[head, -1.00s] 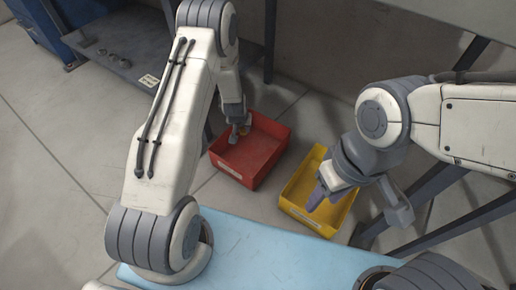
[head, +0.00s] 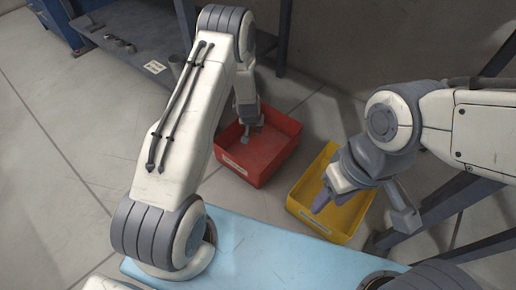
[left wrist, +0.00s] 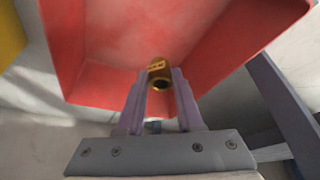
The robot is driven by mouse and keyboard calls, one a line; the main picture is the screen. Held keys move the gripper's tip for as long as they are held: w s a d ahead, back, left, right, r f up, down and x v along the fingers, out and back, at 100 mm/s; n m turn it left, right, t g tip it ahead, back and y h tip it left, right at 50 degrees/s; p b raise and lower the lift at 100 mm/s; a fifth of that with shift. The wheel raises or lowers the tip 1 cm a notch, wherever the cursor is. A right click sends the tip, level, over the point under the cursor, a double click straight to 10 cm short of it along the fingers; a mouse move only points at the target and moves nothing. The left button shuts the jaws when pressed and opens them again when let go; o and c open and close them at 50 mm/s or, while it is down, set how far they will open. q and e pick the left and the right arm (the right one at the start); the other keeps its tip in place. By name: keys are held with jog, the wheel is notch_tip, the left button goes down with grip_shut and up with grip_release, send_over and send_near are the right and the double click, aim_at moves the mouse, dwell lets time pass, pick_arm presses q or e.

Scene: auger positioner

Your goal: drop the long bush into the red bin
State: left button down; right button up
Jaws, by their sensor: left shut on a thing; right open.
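The long bush (left wrist: 159,76) is a brass-coloured hollow cylinder with a lighter label band. It shows in the left wrist view between the two purple fingertips of my left gripper (left wrist: 160,92), which is shut on it. The red bin (head: 238,172) stands on the floor in the middle of the head view. Its red interior (left wrist: 110,40) fills much of the left wrist view behind the bush. My left gripper (head: 247,135) is over the red bin in the head view, where I cannot make out the bush. My right gripper (head: 332,198) is open over the yellow bin.
The yellow bin (head: 338,231) stands to the right of the red bin. A grey shelf (head: 125,62) with several small metal parts is at the upper left. A light-blue surface (head: 265,250) lies in front. Dark metal legs stand at the right.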

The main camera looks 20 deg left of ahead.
pick_arm(q)
jog(key=shift+c, duration=2.4)
grip_release()
jog(key=p+v, duration=0.6)
jog(key=v, duration=0.4)
jog(key=shift+r, duration=0.3)
jog(key=shift+s, duration=0.15)
